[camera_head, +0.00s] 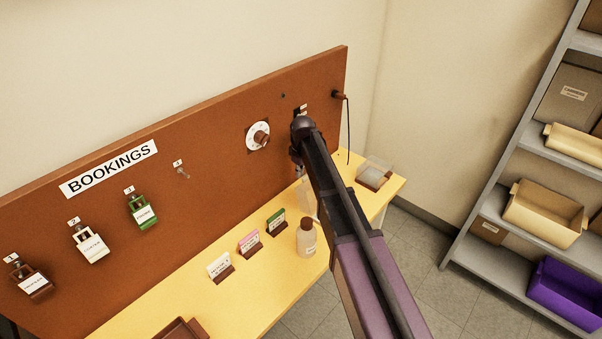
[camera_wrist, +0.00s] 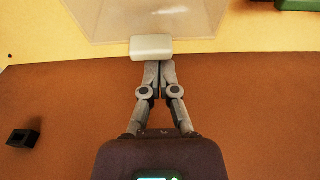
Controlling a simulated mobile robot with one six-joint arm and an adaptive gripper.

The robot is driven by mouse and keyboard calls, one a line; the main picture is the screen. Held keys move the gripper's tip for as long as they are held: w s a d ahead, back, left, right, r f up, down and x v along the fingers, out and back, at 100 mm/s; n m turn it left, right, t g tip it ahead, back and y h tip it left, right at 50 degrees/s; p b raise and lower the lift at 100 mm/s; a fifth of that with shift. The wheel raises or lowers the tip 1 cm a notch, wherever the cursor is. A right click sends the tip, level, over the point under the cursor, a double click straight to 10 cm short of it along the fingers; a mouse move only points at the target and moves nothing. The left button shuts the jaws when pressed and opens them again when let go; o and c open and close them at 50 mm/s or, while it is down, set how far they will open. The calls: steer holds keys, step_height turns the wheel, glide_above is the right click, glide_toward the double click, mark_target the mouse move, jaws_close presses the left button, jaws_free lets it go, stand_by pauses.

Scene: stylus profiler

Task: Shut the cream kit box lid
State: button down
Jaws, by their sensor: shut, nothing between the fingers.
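In the wrist view, a pale see-through panel (camera_wrist: 120,18) with a cream block-like tab (camera_wrist: 151,46) at its near edge is at the top middle. It looks like the kit box lid, but I cannot tell its angle. My gripper (camera_wrist: 159,66) is shut and empty, its fingertips right at the tab; I cannot tell whether they touch it. In the head view, a whitish part (camera_head: 307,192), perhaps of the box, shows beside my arm. My arm hides most of that area and my fingertips. The box body is not clearly seen.
The brown board (camera_head: 215,140) stands behind the yellow bench (camera_head: 250,290). A bottle (camera_head: 306,238) and a green sign (camera_head: 276,223) stand near my arm. A clear-topped brown case (camera_head: 375,173) lies at the bench's right end. A shelf unit (camera_head: 487,207) stands at right.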

steer(key=shift+s+d+r, duration=0.1)
steer(key=shift+s+d+r+y, duration=0.1)
steer(key=shift+d+r+y, duration=0.05)
steer(key=shift+y, duration=0.15)
